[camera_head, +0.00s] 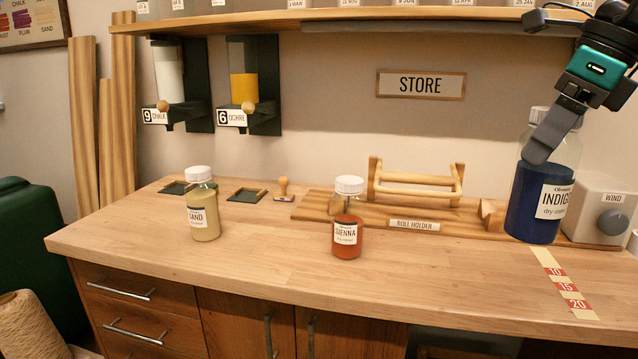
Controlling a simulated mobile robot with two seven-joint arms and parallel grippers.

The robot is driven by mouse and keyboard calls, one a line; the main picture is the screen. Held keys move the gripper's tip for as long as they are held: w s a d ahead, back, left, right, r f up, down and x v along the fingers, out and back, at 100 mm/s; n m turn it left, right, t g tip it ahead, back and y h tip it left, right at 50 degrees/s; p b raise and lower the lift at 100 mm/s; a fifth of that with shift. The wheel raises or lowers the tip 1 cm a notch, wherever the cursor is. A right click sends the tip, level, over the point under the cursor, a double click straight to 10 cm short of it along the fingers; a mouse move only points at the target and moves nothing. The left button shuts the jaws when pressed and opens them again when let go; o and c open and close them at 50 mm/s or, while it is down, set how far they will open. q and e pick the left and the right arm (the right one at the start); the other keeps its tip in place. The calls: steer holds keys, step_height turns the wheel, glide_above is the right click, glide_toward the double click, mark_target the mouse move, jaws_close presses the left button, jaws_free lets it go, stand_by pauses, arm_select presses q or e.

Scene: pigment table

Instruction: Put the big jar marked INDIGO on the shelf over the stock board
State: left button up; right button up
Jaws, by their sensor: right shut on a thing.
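The big jar marked INDIGO (530,210) is clear with dark blue powder and a white lid. It is at the right of the table, tilted slightly. My right gripper (545,140) comes down from the upper right and is shut on the jar's upper part. I cannot tell whether the jar's base touches the table. A wooden shelf (240,23) runs along the wall at the top, over a wall sign reading STORE (420,85). No board marked as the stock board can be made out. My left gripper is not in view.
A SAND jar (204,215) and a SIENNA jar (347,238) stand on the table (270,255). A wooden roll holder (415,185) is left of the INDIGO jar; a WIND box (592,210) is right. Dated labels line the shelf, and CHALK and OCHRE dispensers (243,85) hang below.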

arm_select(q)
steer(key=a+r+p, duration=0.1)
steer(key=p, duration=0.1)
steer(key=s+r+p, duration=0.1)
steer(key=p, duration=0.2)
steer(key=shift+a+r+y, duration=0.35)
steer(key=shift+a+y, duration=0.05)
arm_select(e)
steer(key=s+a+f+n+g+h, duration=0.1)
steer(key=s+a+f+n+g, duration=0.1)
steer(key=f+n, duration=0.6)
steer(key=s+a+f+n+g+h, duration=0.1)
steer(key=a+f+n, duration=0.3)
steer(key=f+n, duration=0.5)
steer(key=s+a+f+n+g+h, duration=0.1)
steer(key=s+a+f+n+g, duration=0.2)
steer(key=f+n, duration=0.5)
steer(key=shift+s+f+n+g, duration=0.15)
steer(key=shift+s+n+g, duration=0.25)
steer(key=shift+s+g, duration=0.2)
steer(key=shift+a+f, duration=0.1)
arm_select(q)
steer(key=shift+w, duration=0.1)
